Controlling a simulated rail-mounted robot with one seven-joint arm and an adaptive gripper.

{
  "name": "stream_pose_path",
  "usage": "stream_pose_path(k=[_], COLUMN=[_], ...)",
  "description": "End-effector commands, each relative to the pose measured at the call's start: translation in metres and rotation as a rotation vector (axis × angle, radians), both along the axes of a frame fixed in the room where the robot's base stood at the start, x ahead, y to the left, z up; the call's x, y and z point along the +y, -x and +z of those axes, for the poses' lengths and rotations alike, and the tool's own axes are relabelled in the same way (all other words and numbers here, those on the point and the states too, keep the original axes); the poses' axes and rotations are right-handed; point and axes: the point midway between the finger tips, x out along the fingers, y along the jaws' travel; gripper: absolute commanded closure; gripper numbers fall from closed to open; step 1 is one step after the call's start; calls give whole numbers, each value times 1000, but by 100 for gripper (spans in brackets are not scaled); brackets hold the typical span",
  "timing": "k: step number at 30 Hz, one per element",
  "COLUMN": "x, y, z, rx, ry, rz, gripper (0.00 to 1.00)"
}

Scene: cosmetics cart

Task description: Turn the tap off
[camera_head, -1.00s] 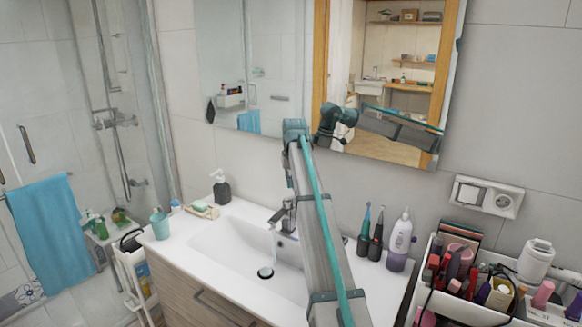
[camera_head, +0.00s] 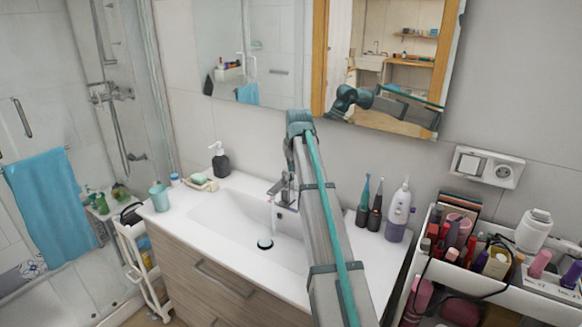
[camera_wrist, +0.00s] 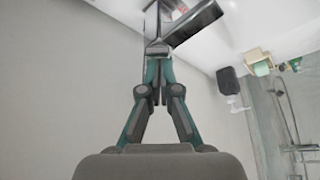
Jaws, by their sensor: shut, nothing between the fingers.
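The chrome tap (camera_head: 284,190) stands at the back of the white sink, partly covered by my arm in the head view. A thin pale streak below its spout looks like running water. In the wrist view the tap's dark lever (camera_wrist: 192,24) is close beyond my gripper, slanting up to the right. My gripper (camera_wrist: 157,56) has its fingertips together and empty, at the near end of the tap. I cannot tell whether they touch it. In the head view my gripper is not clearly visible behind my arm.
The white sink (camera_head: 215,214) has a soap dispenser (camera_head: 220,160) and cup (camera_head: 159,197) at left. Toothbrushes (camera_head: 375,208) and a purple-white bottle (camera_head: 398,213) stand close right of my arm. A crowded cosmetics cart (camera_head: 545,292) is at right; the mirror (camera_head: 385,60) hangs behind.

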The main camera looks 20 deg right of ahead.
Motion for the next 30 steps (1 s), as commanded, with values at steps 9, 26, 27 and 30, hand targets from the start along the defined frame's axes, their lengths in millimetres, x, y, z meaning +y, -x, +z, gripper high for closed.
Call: stream_pose_path(k=[9,26,27,30], x=[3,3,3,3], y=[16,16,15,13], z=[-27,-19,-14,2], rx=[-160,-153,-154,-157], ry=[32,31,31,32], rz=[0,0,1,1], gripper=[100,100,100,100])
